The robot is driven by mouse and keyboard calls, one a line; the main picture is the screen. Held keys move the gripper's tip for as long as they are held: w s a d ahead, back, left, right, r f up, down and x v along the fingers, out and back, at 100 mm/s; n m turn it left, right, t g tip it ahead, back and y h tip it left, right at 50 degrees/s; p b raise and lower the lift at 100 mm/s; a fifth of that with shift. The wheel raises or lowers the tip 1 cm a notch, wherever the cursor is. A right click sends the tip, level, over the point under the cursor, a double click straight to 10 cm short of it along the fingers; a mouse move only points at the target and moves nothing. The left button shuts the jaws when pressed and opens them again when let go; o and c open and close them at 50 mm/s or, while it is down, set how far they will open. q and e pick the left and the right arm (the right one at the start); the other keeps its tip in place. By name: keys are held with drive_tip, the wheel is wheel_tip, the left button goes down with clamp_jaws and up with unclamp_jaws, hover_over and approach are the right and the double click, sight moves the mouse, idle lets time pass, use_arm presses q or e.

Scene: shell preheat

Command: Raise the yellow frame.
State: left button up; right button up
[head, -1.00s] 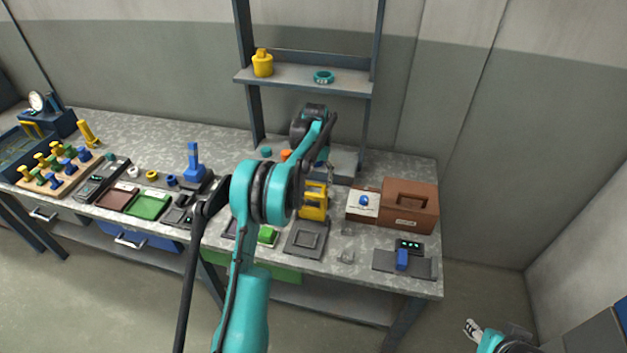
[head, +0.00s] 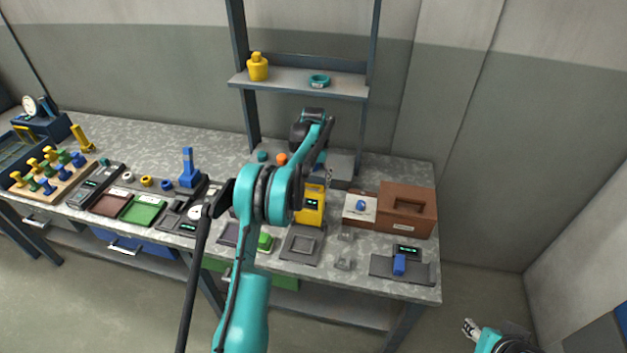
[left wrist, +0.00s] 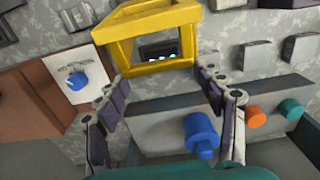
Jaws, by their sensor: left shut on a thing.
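The yellow frame (head: 313,217) stands on the bench right of centre, partly hidden by my left arm. A dark display with green lit digits shows inside its outline. In the left wrist view the yellow frame (left wrist: 155,70) crosses the top, with its near bar at the fingertips and the lit display visible through its opening. My left gripper (left wrist: 163,80) is shut on the yellow frame, a finger at each side of the near bar. In the head view my left gripper (head: 322,181) is small and partly hidden. My right gripper (head: 471,328) is low at right, away from the bench.
A brown box (head: 408,200) and a white plate with a blue knob (head: 361,205) stand right of the frame. A grey pad (head: 302,246) lies in front. A shelf (head: 300,86) is above.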

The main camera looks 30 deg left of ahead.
use_arm(q)
drive_tip(key=shift+w+f, duration=0.15)
drive_tip(key=shift+w, duration=0.05)
drive_tip(key=o, duration=1.7)
drive_tip(key=shift+w+f, duration=0.1)
drive_tip(key=shift+w, duration=0.05)
wheel_tip(320, 180, up, 12)
drive_tip(key=shift+w+f, duration=0.1)
drive_tip(key=shift+w, duration=0.05)
use_arm(e)
drive_tip(key=shift+w+a+f, duration=0.1)
drive_tip(key=shift+w, duration=0.25)
use_arm(q)
drive_tip(key=shift+a, duration=0.1)
